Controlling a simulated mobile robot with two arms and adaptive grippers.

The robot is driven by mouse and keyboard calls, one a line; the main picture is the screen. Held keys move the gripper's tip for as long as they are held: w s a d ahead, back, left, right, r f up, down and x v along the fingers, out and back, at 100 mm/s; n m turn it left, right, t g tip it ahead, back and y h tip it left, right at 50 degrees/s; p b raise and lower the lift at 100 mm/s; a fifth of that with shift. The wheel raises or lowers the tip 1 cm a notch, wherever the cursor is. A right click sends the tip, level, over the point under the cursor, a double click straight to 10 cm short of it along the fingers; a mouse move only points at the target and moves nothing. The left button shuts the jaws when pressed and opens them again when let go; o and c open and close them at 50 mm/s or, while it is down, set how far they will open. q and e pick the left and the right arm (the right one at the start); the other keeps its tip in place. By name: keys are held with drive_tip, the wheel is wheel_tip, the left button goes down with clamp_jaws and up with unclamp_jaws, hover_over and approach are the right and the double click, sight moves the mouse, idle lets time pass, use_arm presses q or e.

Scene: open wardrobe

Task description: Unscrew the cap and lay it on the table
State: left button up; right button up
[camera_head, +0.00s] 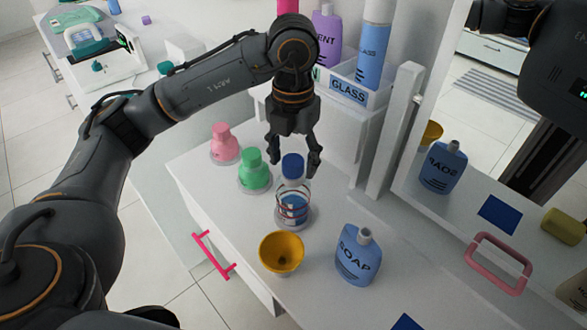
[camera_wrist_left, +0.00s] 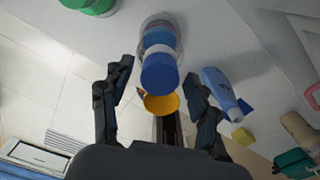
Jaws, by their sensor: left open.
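A clear bottle (camera_head: 293,207) with blue contents stands upright in a ringed holder on the white table top (camera_head: 335,210). A blue cap (camera_head: 293,165) sits on top of it. In the left wrist view the cap (camera_wrist_left: 159,73) lies between the fingers, with the bottle behind it. My left gripper (camera_head: 294,158) points down over the bottle, open, its fingers either side of the cap; I see no clear contact. The left wrist view shows the fingers (camera_wrist_left: 158,76) spread wide. My right gripper is not in view.
Green (camera_head: 254,170) and pink (camera_head: 225,144) bottles stand left of the blue-capped bottle. A yellow funnel (camera_head: 281,253) and a blue soap bottle (camera_head: 357,256) stand in front. A mirror (camera_head: 489,150) at right reflects things. Bare table lies between soap and mirror.

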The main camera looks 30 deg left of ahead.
use_arm(q)
drive_tip(key=m+b, duration=0.1)
drive_tip(key=m, duration=0.2)
drive_tip(key=shift+f, duration=0.2)
drive_tip(key=m+b, duration=0.1)
drive_tip(key=m, duration=0.4)
drive_tip(key=shift+r, duration=0.1)
drive_tip(key=m+b, duration=0.1)
drive_tip(key=m, duration=0.2)
drive_tip(key=shift+m, duration=1.3)
drive_tip(key=shift+r+m, duration=0.1)
drive_tip(key=shift+m, duration=1)
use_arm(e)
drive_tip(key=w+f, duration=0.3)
use_arm(q)
drive_tip(key=shift+b, duration=0.3)
